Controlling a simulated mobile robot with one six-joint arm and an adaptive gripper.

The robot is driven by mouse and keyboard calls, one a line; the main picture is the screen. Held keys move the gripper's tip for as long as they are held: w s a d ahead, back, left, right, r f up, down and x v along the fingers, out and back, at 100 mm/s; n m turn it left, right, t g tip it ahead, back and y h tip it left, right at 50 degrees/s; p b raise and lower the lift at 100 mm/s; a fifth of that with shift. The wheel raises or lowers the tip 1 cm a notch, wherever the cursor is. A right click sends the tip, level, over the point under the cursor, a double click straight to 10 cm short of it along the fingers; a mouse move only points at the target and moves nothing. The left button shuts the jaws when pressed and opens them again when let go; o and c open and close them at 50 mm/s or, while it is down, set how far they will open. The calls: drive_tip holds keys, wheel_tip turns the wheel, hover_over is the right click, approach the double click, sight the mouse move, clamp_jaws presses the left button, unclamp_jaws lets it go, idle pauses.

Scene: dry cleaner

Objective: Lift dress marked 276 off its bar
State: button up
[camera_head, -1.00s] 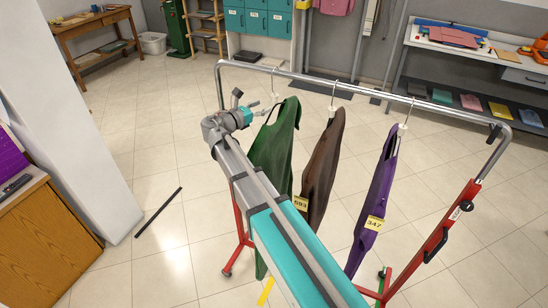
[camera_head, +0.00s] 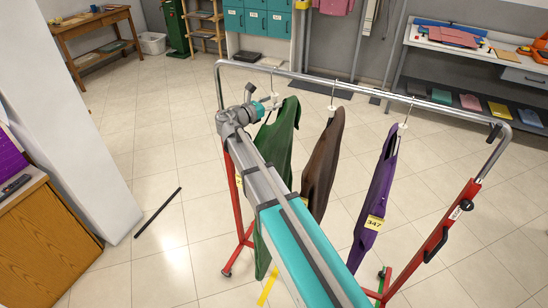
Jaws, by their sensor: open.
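A green dress (camera_head: 283,135) hangs from the rail by a pale hanger at the left of the garments. Only a sliver of a yellow tag (camera_head: 238,182) shows left of my arm, and I cannot read its number. My gripper (camera_head: 272,107) is open at the dress's hanger neck, just below the rail. It is small and partly hidden by my wrist, so I cannot tell whether it touches the hanger. My arm covers the middle of the green dress. No tag reading 276 is legible.
The metal rail (camera_head: 360,87) stands on red legs. A brown garment (camera_head: 323,160) and a purple one (camera_head: 376,195) tagged 347 hang to the right. A pale pillar (camera_head: 70,110) and a wooden cabinet (camera_head: 45,245) stand at left.

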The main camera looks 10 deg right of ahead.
drive_tip(key=shift+w+d, duration=0.3)
drive_tip(key=shift+d, duration=0.2)
drive_tip(key=shift+a, duration=0.1)
clamp_jaws()
idle(0.3)
